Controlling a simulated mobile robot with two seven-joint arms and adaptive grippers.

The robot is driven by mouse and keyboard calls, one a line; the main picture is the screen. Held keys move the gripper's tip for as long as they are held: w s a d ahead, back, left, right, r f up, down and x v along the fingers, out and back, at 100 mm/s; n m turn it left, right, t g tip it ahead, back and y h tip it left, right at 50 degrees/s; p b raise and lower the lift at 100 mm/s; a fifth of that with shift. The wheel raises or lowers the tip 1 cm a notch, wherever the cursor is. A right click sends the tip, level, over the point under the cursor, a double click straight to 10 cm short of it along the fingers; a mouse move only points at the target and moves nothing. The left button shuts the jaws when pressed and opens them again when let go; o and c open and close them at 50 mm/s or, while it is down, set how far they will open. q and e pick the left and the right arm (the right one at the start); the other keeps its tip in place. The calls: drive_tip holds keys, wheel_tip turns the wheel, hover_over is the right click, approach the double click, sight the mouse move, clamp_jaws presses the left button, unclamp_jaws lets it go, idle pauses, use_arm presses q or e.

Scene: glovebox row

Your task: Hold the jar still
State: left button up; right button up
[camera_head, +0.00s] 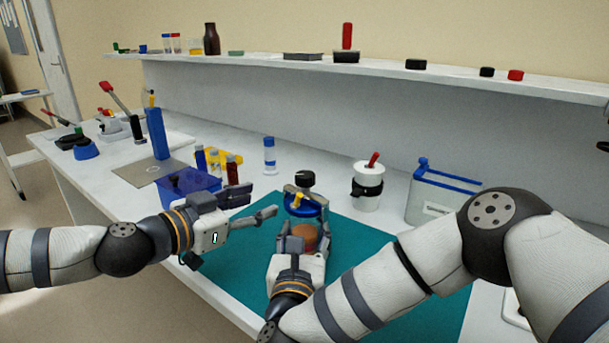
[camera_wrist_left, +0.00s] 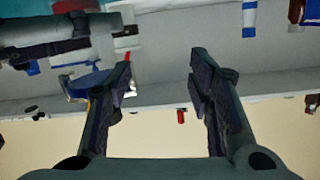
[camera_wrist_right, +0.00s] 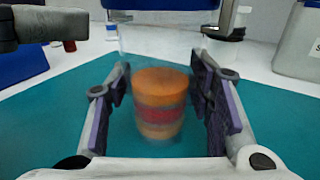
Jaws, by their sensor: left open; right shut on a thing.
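The jar (camera_head: 305,236) stands over the teal mat (camera_head: 245,262) with orange-brown contents. In the right wrist view the jar (camera_wrist_right: 160,88) looks clear-walled, with orange and red bands inside. My right gripper (camera_head: 305,240) is shut on it, one finger on each side. It also shows in the right wrist view (camera_wrist_right: 160,105). A blue round part (camera_head: 306,208) with a yellow piece and a black knob (camera_head: 304,179) shows just above and behind the jar; whether it is joined to it I cannot tell. My left gripper (camera_head: 260,205) is open and empty, left of the jar; its fingers (camera_wrist_left: 160,90) are apart.
A blue box (camera_head: 185,190) and small vials stand left of the mat. A white pot with a black band (camera_head: 367,188) and a blue-railed white rack (camera_head: 440,195) stand behind right. A shelf (camera_head: 390,75) runs along the back. The mat's left front part is bare.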

sight(300, 179)
use_arm(q)
drive_tip(key=s+d+r+n+t, duration=0.25)
drive_tip(key=s+r, duration=0.35)
drive_tip(key=s, duration=0.4)
drive_tip(key=x, duration=1.1)
drive_tip(key=shift+d+r, duration=0.2)
drive_tip(key=shift+d, duration=0.35)
clamp_jaws()
